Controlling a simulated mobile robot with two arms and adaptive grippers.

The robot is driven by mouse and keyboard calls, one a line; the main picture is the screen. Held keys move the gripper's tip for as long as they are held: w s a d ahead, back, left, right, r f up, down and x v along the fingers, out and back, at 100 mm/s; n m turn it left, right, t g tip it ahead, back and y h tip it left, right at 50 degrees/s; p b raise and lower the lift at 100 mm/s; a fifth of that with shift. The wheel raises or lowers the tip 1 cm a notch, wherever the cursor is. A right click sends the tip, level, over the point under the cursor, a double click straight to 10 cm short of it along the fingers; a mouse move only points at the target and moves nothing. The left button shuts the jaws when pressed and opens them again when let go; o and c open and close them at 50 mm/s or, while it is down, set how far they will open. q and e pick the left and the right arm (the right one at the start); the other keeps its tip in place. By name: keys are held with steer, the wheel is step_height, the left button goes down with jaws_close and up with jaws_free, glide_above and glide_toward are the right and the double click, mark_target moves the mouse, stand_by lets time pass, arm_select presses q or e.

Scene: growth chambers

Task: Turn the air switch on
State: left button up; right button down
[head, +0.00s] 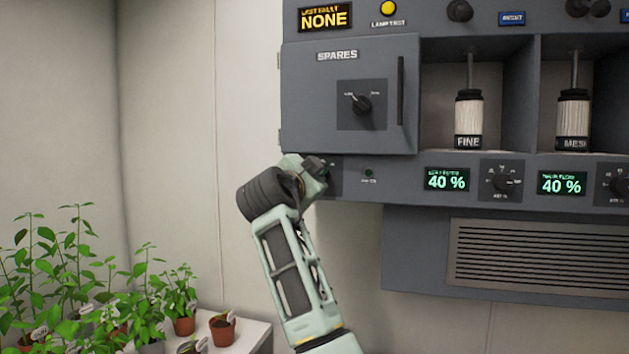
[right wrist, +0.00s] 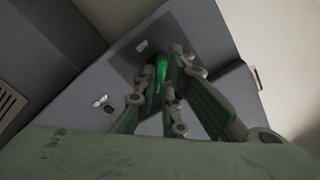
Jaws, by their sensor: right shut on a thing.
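The air switch sits on a dark plate (head: 334,182) at the lower left of the grey wall panel; the plate also shows in the right wrist view (right wrist: 128,58). My right gripper (head: 318,170) is at this plate and hides most of the switch. In the right wrist view my right gripper (right wrist: 166,76) has its fingers close together over the plate, shut on the switch. A bright green part shows between the fingers; I cannot tell how the switch is set. A small green lamp (head: 369,172) is just right of the plate. My left gripper is not in view.
A SPARES door (head: 313,110) with a knob (head: 362,104) is just above my right gripper. Right of it are bays with FINE (head: 468,118) and MESH (head: 573,118) cartridges and displays reading 40 %. Potted plants (head: 222,328) stand on a white bench at lower left.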

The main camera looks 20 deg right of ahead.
steer(key=shift+m, duration=0.3)
steer(key=c, duration=1.8)
jaws_free()
steer(key=shift+c, duration=0.2)
steer(key=v, duration=1.2)
